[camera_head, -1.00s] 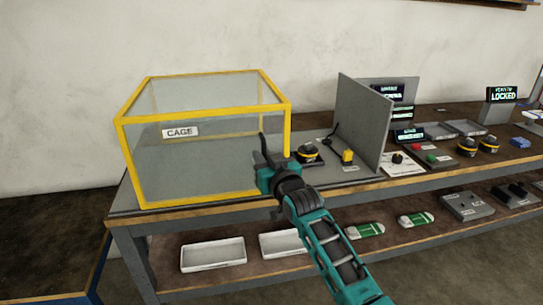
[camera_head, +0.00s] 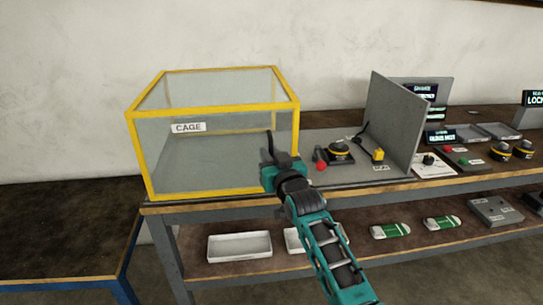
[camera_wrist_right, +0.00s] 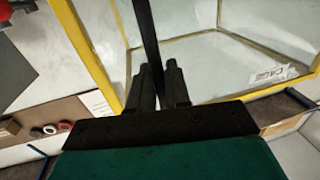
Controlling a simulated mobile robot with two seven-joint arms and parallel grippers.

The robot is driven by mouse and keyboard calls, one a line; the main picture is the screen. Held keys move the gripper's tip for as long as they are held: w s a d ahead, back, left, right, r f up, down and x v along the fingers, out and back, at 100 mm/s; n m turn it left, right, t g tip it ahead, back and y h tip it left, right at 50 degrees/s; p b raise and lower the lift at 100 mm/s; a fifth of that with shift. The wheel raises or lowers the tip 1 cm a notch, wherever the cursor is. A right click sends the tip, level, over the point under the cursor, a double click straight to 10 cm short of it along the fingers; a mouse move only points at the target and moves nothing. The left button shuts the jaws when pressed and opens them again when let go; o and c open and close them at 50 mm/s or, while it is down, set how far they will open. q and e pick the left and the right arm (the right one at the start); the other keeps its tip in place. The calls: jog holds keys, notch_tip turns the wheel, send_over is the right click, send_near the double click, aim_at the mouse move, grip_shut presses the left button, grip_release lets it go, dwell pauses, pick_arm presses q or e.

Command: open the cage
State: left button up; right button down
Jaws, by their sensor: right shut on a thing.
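The cage (camera_head: 215,192) is a clear box with a yellow frame and a "CAGE" label, standing at the left end of the workbench. It also shows in the wrist view (camera_wrist_right: 88,50), with its label at the right. My right gripper (camera_head: 270,158) is at the lower right of the cage's front, close to the right front post. In the wrist view its fingers (camera_wrist_right: 158,85) are closed around a slim dark bar (camera_wrist_right: 147,35). I cannot tell how the bar joins the cage. No gap shows in the cage's frame. My left gripper is not in view.
A red ball (camera_head: 320,167), a black-and-yellow device (camera_head: 338,150) and a yellow block (camera_head: 378,155) stand right of the gripper, before a grey upright panel (camera_head: 390,125). White trays (camera_head: 238,246) lie on the lower shelf.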

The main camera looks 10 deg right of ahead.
jog(key=c, duration=1.3)
grip_release()
jog(key=p+v, duration=0.1)
jog(key=v, duration=1.2)
jog(key=shift+r, duration=0.1)
jog(key=shift+w, duration=0.1)
jog(key=s+d+f+g, duration=0.2)
jog(key=s+f, duration=0.6)
jog(key=s+d+f+g+h, duration=0.1)
jog(key=s+d+f+g, duration=0.1)
jog(key=s+f, duration=0.6)
jog(key=s+d+f+g+h, duration=0.1)
jog(key=s+d+f, duration=0.3)
jog(key=s+f, duration=0.4)
jog(key=shift+d+g, duration=0.1)
jog(key=shift+g, duration=0.8)
